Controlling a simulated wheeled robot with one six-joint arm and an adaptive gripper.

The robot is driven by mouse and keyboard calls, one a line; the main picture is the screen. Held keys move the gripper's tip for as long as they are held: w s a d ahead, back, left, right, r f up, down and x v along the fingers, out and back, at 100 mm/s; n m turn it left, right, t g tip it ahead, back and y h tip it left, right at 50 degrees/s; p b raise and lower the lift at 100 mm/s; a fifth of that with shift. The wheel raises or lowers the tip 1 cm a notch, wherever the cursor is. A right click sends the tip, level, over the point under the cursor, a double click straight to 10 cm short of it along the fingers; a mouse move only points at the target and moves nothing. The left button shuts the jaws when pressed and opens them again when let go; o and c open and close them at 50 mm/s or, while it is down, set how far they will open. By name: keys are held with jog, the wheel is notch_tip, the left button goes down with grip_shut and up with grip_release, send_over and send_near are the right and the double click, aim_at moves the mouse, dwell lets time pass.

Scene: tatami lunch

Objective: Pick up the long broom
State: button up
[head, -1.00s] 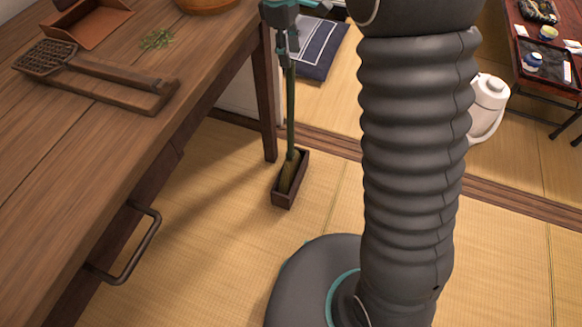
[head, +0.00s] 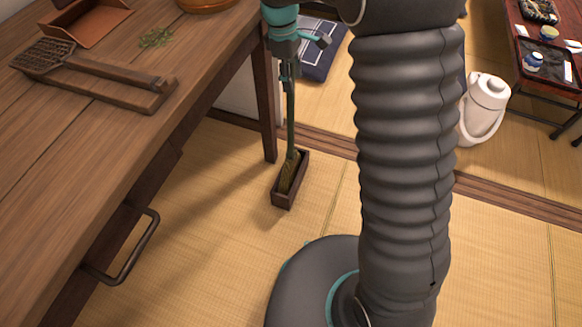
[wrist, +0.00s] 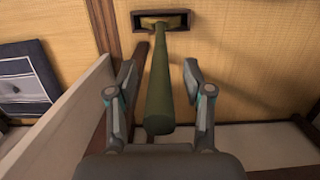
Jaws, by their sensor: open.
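The long broom (head: 291,122) stands upright with its green handle up and its bristle head in a small dark box (head: 279,197) on the tatami floor. In the wrist view the green handle (wrist: 161,98) runs from the box (wrist: 140,21) toward my palm, between the two fingers. My gripper (head: 288,72) points down over the handle's top in the head view. In the wrist view my gripper (wrist: 160,74) is open, with a gap visible on each side of the handle. The handle's upper end is partly hidden by the gripper in the head view.
A wooden table (head: 120,130) with a grater and tray stands at the left, its leg (head: 265,105) close beside the broom. A blue cushion (head: 322,62) lies behind. A white jug (head: 484,105) and low red table (head: 540,75) are right. Floor in front of the box is clear.

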grip_shut()
jog(key=shift+r, duration=0.1)
